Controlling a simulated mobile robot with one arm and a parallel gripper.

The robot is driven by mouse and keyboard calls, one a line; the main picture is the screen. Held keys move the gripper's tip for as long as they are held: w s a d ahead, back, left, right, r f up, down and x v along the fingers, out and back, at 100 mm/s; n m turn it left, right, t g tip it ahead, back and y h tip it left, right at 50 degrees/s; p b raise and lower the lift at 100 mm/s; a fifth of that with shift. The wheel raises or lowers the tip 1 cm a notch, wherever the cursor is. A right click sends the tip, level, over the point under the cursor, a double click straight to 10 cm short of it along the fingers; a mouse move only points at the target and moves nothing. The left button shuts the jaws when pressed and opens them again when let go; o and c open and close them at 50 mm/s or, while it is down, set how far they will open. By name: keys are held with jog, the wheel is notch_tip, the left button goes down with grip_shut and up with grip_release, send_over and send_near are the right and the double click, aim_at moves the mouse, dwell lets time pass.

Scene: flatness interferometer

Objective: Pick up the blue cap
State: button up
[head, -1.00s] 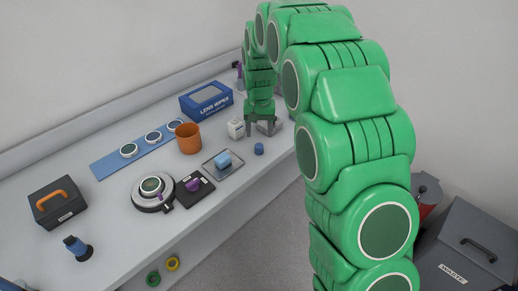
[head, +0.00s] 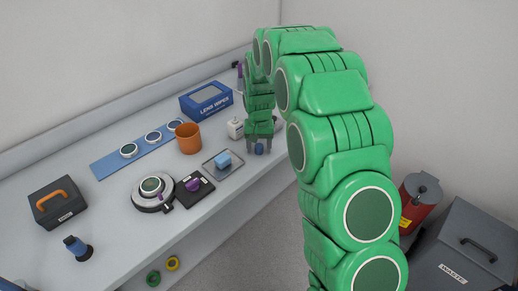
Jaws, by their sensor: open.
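The blue cap (head: 259,149) is a small dark blue piece standing on the bench near its front right edge. My gripper (head: 260,150) points down at it, and its two grey fingers show on the left and right of the cap. The jaws are open. The upper part of the cap is partly hidden by the gripper. I cannot tell whether a finger touches it.
A clear tray (head: 209,168) with a light blue block (head: 222,161) lies left of the cap. A white bottle (head: 235,128) stands just behind-left of my gripper. An orange cup (head: 188,138) and a lens wipes box (head: 206,101) stand farther back.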

jog(key=c, duration=1.1)
jog(key=shift+r, duration=0.55)
notch_tip(320, 180, up, 2)
jog(key=shift+r, duration=0.1)
jog(key=s+d+r, duration=0.3)
jog(key=s+r, duration=0.7)
jog(key=s, duration=0.3)
send_near(259, 146)
jog(key=w+a+r, duration=0.6)
jog(key=w+a, duration=0.2)
jog(key=shift+w+a+f, duration=0.1)
jog(key=shift+w+a, duration=0.35)
jog(key=shift+w, duration=0.05)
